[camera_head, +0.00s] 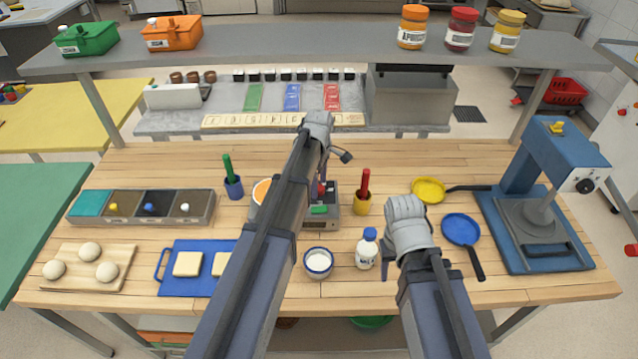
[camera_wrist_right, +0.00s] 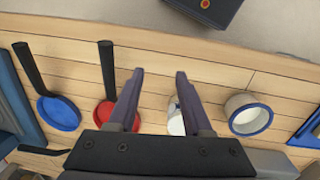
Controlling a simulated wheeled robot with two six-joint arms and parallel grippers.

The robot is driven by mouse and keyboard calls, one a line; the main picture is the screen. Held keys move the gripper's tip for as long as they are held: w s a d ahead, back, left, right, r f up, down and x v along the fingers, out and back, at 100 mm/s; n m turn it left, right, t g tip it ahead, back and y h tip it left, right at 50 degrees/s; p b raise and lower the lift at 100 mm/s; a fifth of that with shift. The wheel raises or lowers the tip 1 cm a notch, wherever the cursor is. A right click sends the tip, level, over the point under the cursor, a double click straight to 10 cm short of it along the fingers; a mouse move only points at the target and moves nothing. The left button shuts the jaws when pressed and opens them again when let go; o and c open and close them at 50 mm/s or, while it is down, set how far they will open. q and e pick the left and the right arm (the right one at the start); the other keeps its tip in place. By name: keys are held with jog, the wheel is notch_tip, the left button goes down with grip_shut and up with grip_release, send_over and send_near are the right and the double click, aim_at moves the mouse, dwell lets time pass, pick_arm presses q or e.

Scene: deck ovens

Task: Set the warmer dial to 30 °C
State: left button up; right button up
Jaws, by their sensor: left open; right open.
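A grey boxy unit with a green panel (camera_head: 320,210) stands mid-table in the head view. It may be the warmer, but its left part is hidden behind my left arm. A red part shows on top of it. I cannot make out a dial or any temperature mark. My left gripper (camera_head: 341,155) is open at the end of the raised arm, above and beyond this unit. My right gripper (camera_head: 405,212) is over the right-hand part of the table. In the wrist view its two fingers (camera_wrist_right: 160,90) are apart, with nothing between them.
A white bottle (camera_head: 367,248) and a white bowl (camera_head: 318,263) stand near the right arm. A blue pan (camera_head: 461,229), a yellow pan (camera_head: 428,190) and a red pan (camera_wrist_right: 103,114) are around the right gripper. A blue machine (camera_head: 540,160) stands at right. A shelf (camera_head: 310,48) spans the back.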

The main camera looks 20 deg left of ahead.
pick_arm(q)
notch_tip(320, 180, up, 7)
jog(key=p, duration=0.6)
jog(key=shift+r+p, duration=0.1)
jog(key=shift+p, duration=0.2)
jog(key=s+d+m, duration=0.2)
jog(key=s+m, duration=1.5)
jog(key=s, duration=0.1)
jog(key=s+d+f+m+y+b, duration=0.1)
jog(key=s+d+f+m+b, duration=0.2)
jog(key=d, duration=0.8)
notch_tip(320, 180, down, 3)
jog(key=s+b, duration=0.2)
jog(key=b, duration=0.1)
jog(key=shift+s+f+m, duration=0.15)
jog(key=shift+s+m, duration=0.15)
jog(key=shift+s, duration=0.1)
jog(key=shift+d, duration=0.1)
